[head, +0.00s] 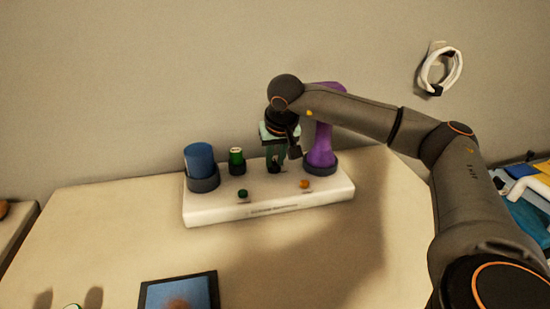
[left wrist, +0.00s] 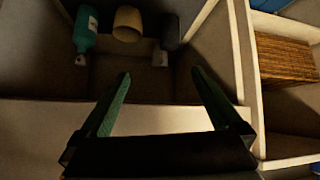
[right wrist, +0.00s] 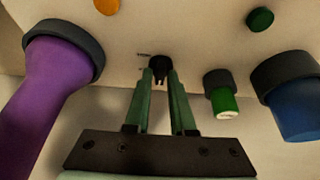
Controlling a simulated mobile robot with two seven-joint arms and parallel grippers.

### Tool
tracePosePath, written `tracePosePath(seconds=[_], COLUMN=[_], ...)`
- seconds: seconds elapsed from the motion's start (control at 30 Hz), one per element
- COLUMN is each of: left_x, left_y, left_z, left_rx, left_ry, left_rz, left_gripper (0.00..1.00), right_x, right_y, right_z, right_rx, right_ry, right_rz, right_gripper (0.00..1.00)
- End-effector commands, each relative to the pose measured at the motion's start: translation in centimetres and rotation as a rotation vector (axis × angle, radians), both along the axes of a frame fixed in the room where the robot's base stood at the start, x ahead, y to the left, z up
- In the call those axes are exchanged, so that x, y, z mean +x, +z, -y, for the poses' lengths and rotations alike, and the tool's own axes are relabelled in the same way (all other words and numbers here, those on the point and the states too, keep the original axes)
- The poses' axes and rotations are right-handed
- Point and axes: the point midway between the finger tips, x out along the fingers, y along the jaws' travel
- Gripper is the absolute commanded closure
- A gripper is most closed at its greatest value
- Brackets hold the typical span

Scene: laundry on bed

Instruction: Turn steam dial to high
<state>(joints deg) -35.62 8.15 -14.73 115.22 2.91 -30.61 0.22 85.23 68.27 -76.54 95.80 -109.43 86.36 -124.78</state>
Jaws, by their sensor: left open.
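A white panel (head: 230,211) stands on the table against the wall. A small black dial (right wrist: 158,64) sits on it between a green knob (right wrist: 222,100) and a purple bottle-shaped piece (right wrist: 55,75), with tiny unreadable marks beside it. My right gripper (head: 275,165) reaches down to the panel. In the right wrist view its green fingers (right wrist: 161,78) are close together with the dial between their tips. The fingers hide part of the dial, and I cannot read its setting. My left gripper (left wrist: 160,85) is open and empty in the left wrist view.
A blue cylinder (head: 199,160), a small green button (head: 243,193) and an orange button (head: 304,184) are also on the panel. A dark-framed blue pad (head: 180,292) lies in front. The left wrist view shows a teal bottle (left wrist: 85,30) and a cream cup (left wrist: 127,22).

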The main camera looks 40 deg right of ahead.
Motion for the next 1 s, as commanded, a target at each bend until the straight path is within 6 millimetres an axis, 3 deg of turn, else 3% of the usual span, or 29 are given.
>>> tracePosePath(seconds=[0.2,0.73,1.0], left_x=[0.0,-0.4,-0.4], left_y=[0.0,-0.1,0.9], left_z=[0.0,-0.1,-0.2], left_rx=[0.000,0.002,0.002], left_ry=[0.001,0.001,0.006], left_rz=[0.001,-0.009,-0.002], left_gripper=[0.00,0.00,0.00], right_x=[0.0,0.0,0.1], right_y=[0.0,0.1,0.2], right_z=[0.0,0.0,-0.2], right_rx=[0.000,0.000,0.000], right_ry=[0.000,-0.012,-0.118], right_rz=[0.000,0.000,-0.002], right_gripper=[1.00,1.00,1.00])
